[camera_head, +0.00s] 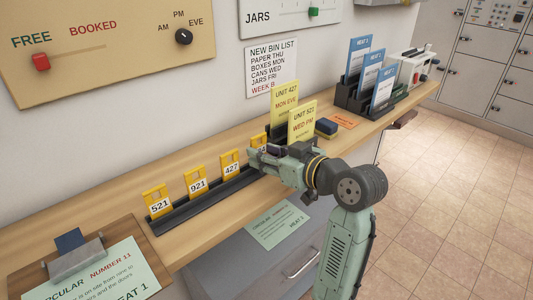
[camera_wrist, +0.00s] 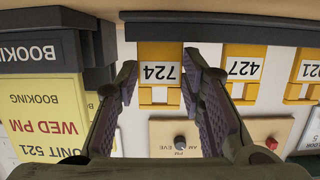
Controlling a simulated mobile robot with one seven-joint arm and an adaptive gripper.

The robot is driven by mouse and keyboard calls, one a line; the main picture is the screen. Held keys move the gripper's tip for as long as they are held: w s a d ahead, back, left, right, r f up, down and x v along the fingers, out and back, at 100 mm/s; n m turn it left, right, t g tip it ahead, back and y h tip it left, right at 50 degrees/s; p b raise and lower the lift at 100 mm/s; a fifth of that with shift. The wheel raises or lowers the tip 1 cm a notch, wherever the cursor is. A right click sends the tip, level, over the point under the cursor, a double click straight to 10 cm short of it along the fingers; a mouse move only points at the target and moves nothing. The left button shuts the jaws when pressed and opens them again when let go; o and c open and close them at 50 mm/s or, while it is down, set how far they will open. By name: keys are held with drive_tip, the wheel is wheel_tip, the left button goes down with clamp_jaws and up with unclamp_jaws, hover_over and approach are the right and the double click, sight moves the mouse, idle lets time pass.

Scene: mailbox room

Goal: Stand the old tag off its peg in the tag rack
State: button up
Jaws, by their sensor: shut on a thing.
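The black tag rack (camera_head: 215,195) runs along the wooden shelf. It carries yellow-framed number tags 521 (camera_head: 158,203), 921 (camera_head: 198,184) and 427 (camera_head: 231,163). A further tag (camera_head: 258,140) is partly hidden behind my gripper (camera_head: 257,156). In the wrist view, which is upside down, it reads 724 (camera_wrist: 160,73). My gripper's fingers (camera_wrist: 160,78) lie one on each side of tag 724 and are shut on it. The tag looks upright at the rack. I cannot tell whether its foot is seated or slightly lifted. No peg shows clearly.
Yellow booking cards (camera_head: 303,122) stand in a dark holder just right of my gripper, close to one finger in the wrist view (camera_wrist: 48,115). Blue cards (camera_head: 383,88) stand further right. A clipboard (camera_head: 90,270) lies at the near left. A wall panel (camera_head: 110,45) is behind.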

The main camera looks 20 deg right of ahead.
drive_tip(key=o, duration=1.2)
drive_tip(key=shift+c, duration=0.2)
drive_tip(key=v, duration=1.2)
